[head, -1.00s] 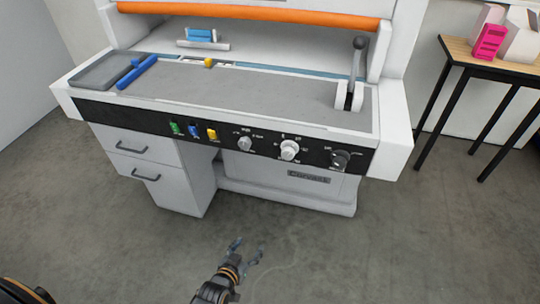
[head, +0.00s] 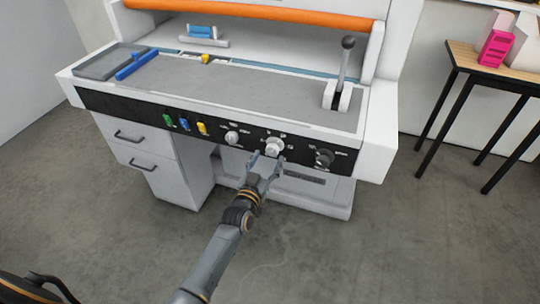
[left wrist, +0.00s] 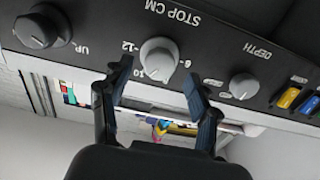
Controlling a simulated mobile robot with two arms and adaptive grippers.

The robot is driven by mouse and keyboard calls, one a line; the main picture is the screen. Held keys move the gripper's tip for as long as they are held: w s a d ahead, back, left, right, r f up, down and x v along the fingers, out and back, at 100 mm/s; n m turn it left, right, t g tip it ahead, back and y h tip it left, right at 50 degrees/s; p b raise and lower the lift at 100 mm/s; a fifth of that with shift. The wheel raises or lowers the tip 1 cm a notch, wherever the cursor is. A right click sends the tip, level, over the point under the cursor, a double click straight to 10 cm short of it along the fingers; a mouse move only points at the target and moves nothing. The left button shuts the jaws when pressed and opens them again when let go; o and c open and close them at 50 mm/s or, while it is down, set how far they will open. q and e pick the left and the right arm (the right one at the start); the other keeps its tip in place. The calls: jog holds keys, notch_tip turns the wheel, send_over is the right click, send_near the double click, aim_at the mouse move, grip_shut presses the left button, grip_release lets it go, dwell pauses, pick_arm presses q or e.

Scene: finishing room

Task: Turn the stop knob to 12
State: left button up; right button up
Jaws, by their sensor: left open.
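The stop knob (head: 274,146) is the white middle knob on the black front panel of the machine. In the left wrist view, which is upside down, the stop knob (left wrist: 158,60) sits below the words STOP CM, with 12, 10 and 6 printed around it. My left gripper (head: 267,160) is open just in front of the stop knob. In the wrist view its two fingers (left wrist: 158,82) are spread to either side of the knob, apart from it. My right gripper is not in view.
A depth knob (head: 231,138) is left of the stop knob, a dark knob (head: 324,157) right of it. Green (head: 168,120), blue (head: 185,124) and yellow (head: 202,128) switches are further left. A lever (head: 345,65) stands on the bed. A side table (head: 500,72) is at right.

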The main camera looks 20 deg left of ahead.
aim_at(273, 148)
pick_arm(q)
jog(key=shift+w, duration=1.35)
jog(key=c, duration=1.2)
jog(key=shift+o, duration=0.2)
jog(key=shift+m, duration=0.3)
jog(key=m+p, duration=0.1)
jog(key=m, duration=1)
jog(key=shift+b, duration=0.3)
